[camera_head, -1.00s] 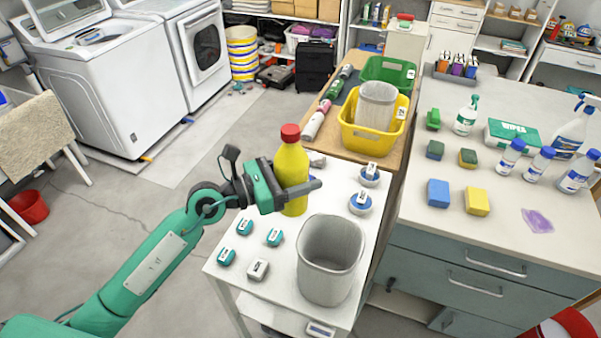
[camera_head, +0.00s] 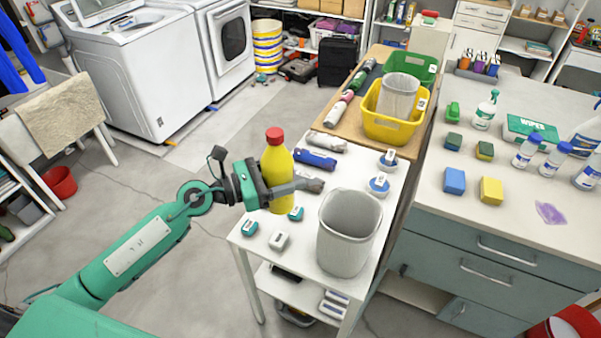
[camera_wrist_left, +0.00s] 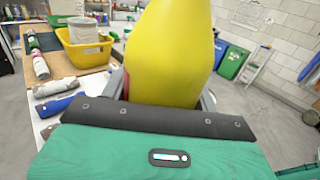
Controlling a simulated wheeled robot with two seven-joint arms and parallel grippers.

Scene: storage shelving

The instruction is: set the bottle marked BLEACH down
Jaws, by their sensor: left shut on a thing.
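A yellow bottle with a red cap (camera_head: 277,165) is upright in my left gripper (camera_head: 290,190), which is shut around its lower body. No BLEACH lettering shows on the side I see. The bottle is at the left part of a small white table (camera_head: 300,248); I cannot tell whether its base touches the top. In the left wrist view the bottle (camera_wrist_left: 168,50) fills the middle, with its cap out of frame. My right gripper is not in view.
Small teal-and-white items (camera_head: 295,213) lie close to the bottle. A grey bin (camera_head: 347,235) stands at the table's right front.

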